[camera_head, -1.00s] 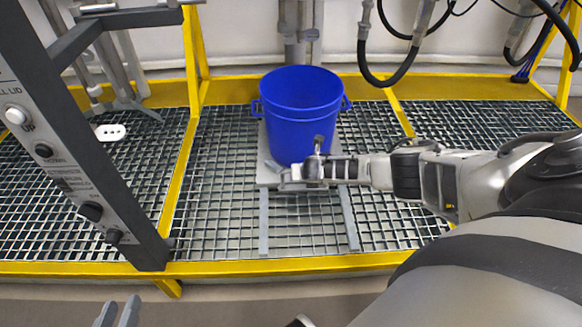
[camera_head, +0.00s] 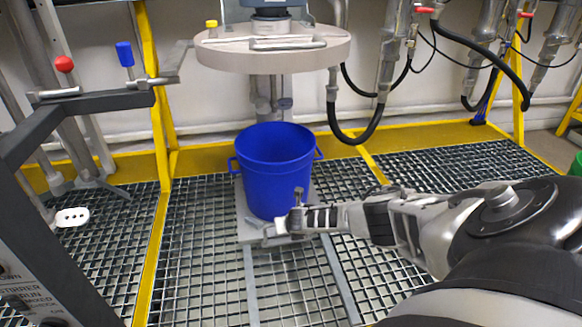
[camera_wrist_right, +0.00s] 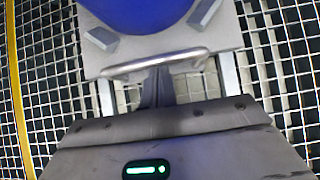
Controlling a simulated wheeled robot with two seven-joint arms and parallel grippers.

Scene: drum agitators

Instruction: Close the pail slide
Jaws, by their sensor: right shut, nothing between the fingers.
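The blue pail (camera_head: 274,172) stands upright on the grey slide plate (camera_head: 240,208), on two rails over the grating. Above and behind it hangs a round beige lid (camera_head: 272,50). My right gripper (camera_head: 268,234) is shut and empty at the plate's front edge. In the right wrist view its fingertips (camera_wrist_right: 157,82) are at the middle of the metal bar handle (camera_wrist_right: 155,63) on the plate (camera_wrist_right: 230,40); I cannot tell whether they touch it. The pail's base (camera_wrist_right: 135,12) shows beyond the handle, between two small grey blocks. My left gripper is not in view.
A dark control panel frame (camera_head: 60,240) with red and blue levers stands at the left. Yellow frame beams (camera_head: 155,245) border the grating. Black hoses (camera_head: 362,130) hang behind the pail. Bare grating lies left of the plate and in front of it.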

